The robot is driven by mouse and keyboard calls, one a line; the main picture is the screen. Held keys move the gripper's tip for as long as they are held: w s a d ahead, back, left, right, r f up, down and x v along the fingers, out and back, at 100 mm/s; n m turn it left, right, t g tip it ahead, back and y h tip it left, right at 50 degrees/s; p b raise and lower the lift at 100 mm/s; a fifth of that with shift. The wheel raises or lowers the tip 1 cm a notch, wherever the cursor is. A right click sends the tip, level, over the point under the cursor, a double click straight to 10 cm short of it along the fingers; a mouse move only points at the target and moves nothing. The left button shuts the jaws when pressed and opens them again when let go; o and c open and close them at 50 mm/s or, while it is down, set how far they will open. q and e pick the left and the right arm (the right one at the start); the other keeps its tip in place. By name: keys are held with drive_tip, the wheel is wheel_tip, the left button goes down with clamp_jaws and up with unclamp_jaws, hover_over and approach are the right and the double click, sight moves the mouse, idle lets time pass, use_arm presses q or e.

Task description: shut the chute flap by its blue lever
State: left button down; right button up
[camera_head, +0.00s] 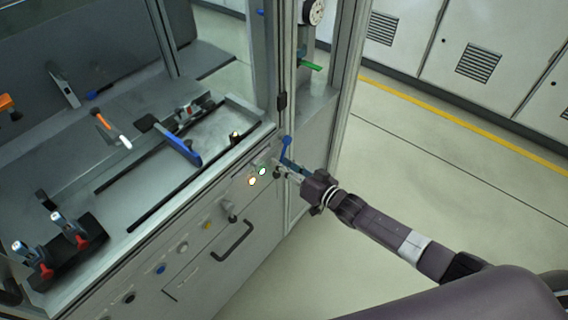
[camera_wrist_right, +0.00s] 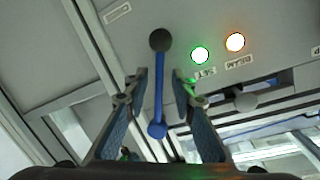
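The blue lever (camera_wrist_right: 158,88) is a thin rod with a blue ball at one end and a dark round hub at the other, on a grey panel. In the head view the blue lever (camera_head: 286,142) stands at the right corner of the machine front. My right gripper (camera_wrist_right: 160,78) is open, with one finger on each side of the rod in the wrist view; no contact shows. In the head view the right gripper (camera_head: 283,170) is close to the panel, just below the lever. I cannot make out the chute flap for certain. My left gripper is not in view.
Beside the lever are a green lamp (camera_wrist_right: 200,55) and an orange lamp (camera_wrist_right: 235,42). A black handle (camera_head: 232,241) sticks out of the front panel. A frame post (camera_head: 345,85) rises right of the lever. The floor (camera_head: 430,165) to the right is clear.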

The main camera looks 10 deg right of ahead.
drive_tip(key=v, duration=1.2)
idle(0.5)
drive_tip(key=s+d+f+g+h, duration=0.2)
drive_tip(key=s+d+f, duration=0.15)
drive_tip(key=f, duration=0.55)
drive_tip(key=s+d+f+g+h, duration=0.15)
drive_tip(key=s+f, duration=0.25)
drive_tip(key=f, duration=0.5)
drive_tip(key=s+d+f+g+h, duration=0.1)
drive_tip(key=s+d+f+h, duration=0.25)
drive_tip(key=f, duration=0.55)
drive_tip(key=s+a+f+g, duration=0.1)
drive_tip(key=s+f, duration=0.4)
drive_tip(key=s, duration=0.6)
drive_tip(key=s+a+f+n+g, duration=0.1)
drive_tip(key=s+f+g, duration=0.3)
drive_tip(key=s, duration=0.7)
drive_tip(key=s+a+f+g+h, duration=0.1)
drive_tip(key=s+a+f+g, duration=0.1)
drive_tip(key=s+f, duration=0.5)
drive_tip(key=s+g, duration=0.1)
drive_tip(key=s, duration=0.4)
drive_tip(key=shift+a+f+n, duration=0.3)
drive_tip(key=shift+a+f, duration=0.05)
